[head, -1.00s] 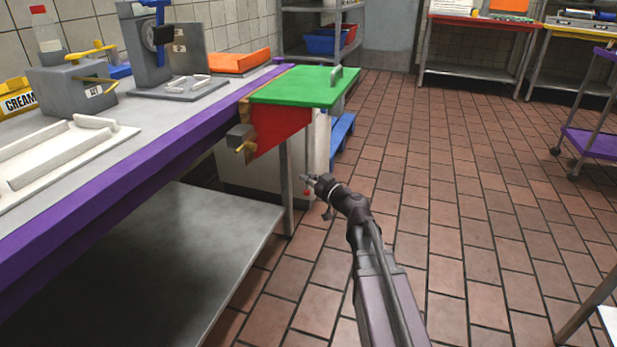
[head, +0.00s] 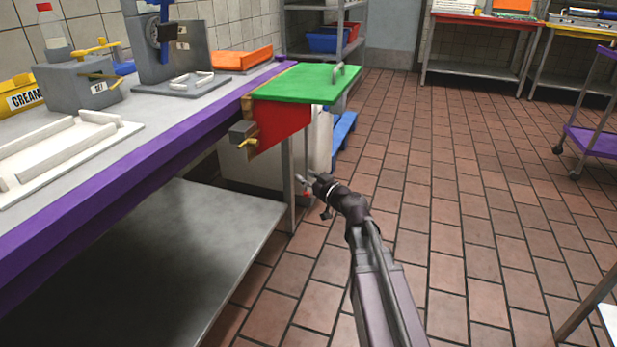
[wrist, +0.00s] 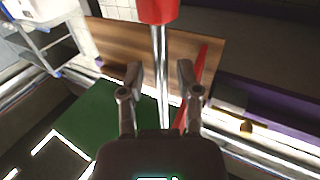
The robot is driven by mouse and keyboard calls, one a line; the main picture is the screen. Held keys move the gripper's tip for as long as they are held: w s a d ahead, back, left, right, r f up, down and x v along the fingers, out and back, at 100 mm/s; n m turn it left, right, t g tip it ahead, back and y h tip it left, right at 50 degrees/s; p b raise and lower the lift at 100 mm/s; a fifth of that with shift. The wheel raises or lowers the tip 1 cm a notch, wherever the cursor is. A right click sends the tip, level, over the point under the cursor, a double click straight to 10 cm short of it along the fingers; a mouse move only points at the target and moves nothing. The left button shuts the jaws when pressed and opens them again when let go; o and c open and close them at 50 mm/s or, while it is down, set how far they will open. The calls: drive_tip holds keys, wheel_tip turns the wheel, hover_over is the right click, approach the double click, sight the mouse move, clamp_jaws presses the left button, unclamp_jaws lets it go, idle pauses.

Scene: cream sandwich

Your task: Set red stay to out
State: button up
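A steel rod with a red end, which looks like the red stay (wrist: 158,8), runs up the middle of the wrist view. In the head view a small red tip (head: 307,193) shows beside my gripper (head: 305,182), below the green leaf (head: 305,82) at the counter's end. In the wrist view my gripper (wrist: 158,80) has its fingers apart, one on each side of the rod in the picture. I cannot tell whether they touch it. A red panel (head: 282,131) hangs under the leaf; its link to the rod is unclear.
A grey block with a yellow peg (head: 243,138) sits at the counter corner by the red panel. The purple-edged counter (head: 150,136) runs along the left, with a lower shelf (head: 190,250). Tiled floor (head: 450,200) is open to the right.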

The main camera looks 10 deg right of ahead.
drive_tip(key=shift+s+d, duration=0.1)
drive_tip(key=v, duration=0.7)
drive_tip(key=shift+s, duration=0.2)
idle(0.3)
